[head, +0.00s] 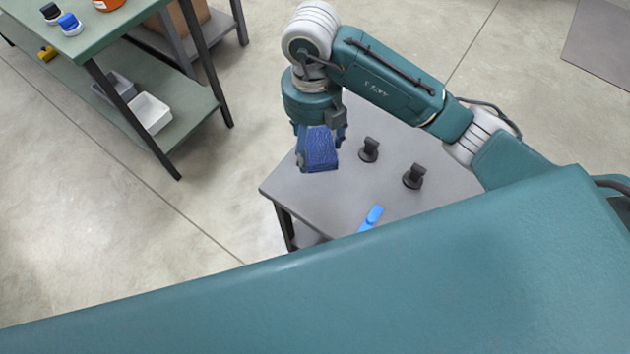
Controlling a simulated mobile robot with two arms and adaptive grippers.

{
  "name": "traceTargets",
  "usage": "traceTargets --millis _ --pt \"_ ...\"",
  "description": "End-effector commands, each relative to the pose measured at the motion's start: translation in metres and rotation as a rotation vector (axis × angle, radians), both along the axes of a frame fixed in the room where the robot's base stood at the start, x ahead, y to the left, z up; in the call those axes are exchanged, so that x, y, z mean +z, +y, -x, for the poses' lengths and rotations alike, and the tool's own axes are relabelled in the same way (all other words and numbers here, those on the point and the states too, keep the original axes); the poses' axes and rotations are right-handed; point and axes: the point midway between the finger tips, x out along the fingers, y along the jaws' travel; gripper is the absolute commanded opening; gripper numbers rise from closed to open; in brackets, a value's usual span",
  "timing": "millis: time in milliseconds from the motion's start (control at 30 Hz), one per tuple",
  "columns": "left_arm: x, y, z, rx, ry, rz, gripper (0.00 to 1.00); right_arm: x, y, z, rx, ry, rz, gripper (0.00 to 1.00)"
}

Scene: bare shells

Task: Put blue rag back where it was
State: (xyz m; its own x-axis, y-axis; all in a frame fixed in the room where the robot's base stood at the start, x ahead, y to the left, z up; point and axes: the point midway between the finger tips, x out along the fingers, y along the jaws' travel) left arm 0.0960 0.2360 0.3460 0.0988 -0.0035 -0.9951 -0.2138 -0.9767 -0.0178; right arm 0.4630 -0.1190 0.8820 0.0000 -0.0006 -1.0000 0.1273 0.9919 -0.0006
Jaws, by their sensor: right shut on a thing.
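The blue rag (321,150) is a dark blue, folded-looking piece at the tip of my right gripper (318,140). My right gripper points down and is shut on the rag, over the left back part of a grey table (335,205). I cannot tell whether the rag touches the tabletop. The rag hides part of the fingers. My left gripper is not in view.
Two black knob-like objects (370,149) stand on the grey table, right of the rag. A bright blue object (372,217) lies near the front. A green workbench (105,25) with bins (150,113) on its lower shelf stands at upper left. Open floor separates them.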

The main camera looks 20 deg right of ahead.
Motion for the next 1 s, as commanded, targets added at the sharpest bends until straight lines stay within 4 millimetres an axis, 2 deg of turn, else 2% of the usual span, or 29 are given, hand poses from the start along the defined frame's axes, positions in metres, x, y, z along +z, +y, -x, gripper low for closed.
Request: traceTargets --millis 33,100,167,400,633,833,1000 --pt "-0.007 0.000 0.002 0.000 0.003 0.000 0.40 -0.020 0.002 0.003 0.000 0.009 -0.004 0.51" --pt "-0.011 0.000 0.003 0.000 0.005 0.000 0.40 -0.039 0.002 0.003 0.000 0.009 -0.004 0.51" --pt "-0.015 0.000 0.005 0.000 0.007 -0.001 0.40 -0.056 0.002 0.003 0.000 0.009 -0.004 0.51" --pt "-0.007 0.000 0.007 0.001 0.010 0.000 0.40 -0.106 0.000 0.001 0.002 0.004 0.000 0.51" --pt "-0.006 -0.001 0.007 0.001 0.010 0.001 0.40 -0.127 0.000 0.001 0.003 0.002 0.000 0.51" --pt "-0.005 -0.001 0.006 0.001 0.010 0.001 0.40 -0.157 0.000 0.001 0.003 0.004 -0.001 0.51" --pt "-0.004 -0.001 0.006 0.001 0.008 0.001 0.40 -0.165 0.000 0.000 0.005 -0.001 -0.001 0.51"
